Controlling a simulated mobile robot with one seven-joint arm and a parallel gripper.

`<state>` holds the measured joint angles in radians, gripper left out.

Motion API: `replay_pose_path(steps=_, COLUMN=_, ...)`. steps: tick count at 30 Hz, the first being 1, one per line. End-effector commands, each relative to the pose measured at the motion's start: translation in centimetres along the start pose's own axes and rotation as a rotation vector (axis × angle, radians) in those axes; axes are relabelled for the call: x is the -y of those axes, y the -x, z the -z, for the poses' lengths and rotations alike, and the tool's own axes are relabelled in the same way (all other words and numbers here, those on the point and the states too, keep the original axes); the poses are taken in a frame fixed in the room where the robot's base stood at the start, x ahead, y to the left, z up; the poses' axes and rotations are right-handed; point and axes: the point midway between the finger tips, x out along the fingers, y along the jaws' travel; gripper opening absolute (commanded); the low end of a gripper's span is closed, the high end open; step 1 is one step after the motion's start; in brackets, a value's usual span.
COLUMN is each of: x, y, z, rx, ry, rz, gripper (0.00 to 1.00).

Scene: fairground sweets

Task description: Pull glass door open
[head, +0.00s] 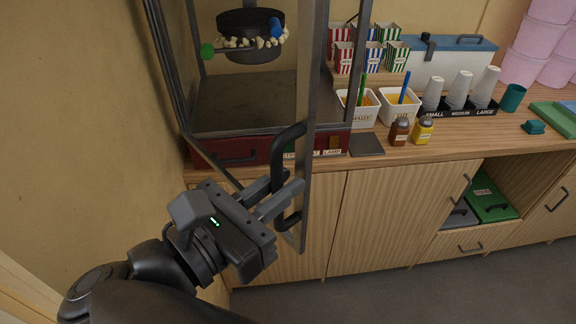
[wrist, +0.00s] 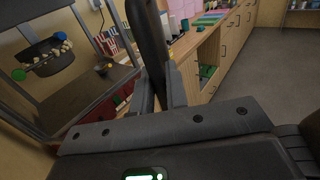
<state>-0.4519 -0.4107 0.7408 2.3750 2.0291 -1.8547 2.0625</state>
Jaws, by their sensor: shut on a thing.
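The popcorn machine (head: 225,110) stands on the wooden counter at the left. Its glass door (head: 309,100) is swung outward from the cabinet front, and I see its grey free-edge frame as a tall bar. A black curved handle (head: 279,150) is fixed near the lower end of that frame. My gripper (head: 284,196) is shut on the handle at its lower part. In the wrist view the dark handle (wrist: 149,38) rises between the fingers of my gripper (wrist: 160,92). A black kettle (head: 250,35) with popcorn hangs inside the machine.
Striped boxes (head: 372,50), white tubs (head: 398,105), two shakers (head: 399,131) and stacked cups (head: 458,90) stand on the counter right of the machine. Wooden cupboards (head: 385,220) are below. A wall is close on the left. The grey floor (head: 420,295) in front is clear.

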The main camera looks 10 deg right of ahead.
Motion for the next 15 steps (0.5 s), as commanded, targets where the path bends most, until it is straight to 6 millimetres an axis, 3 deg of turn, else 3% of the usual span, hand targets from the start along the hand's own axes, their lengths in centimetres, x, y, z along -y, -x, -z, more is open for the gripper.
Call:
replay_pose_path(steps=10, x=-0.03, y=0.08, z=-0.09, rx=0.002, ry=-0.002, rz=-0.001, gripper=0.0)
replay_pose_path(steps=11, x=-0.03, y=0.08, z=-0.09, rx=0.002, ry=-0.002, rz=-0.001, gripper=0.15)
replay_pose_path(steps=15, x=-0.04, y=0.06, z=-0.08, rx=0.001, ry=-0.002, rz=-0.001, gripper=0.18)
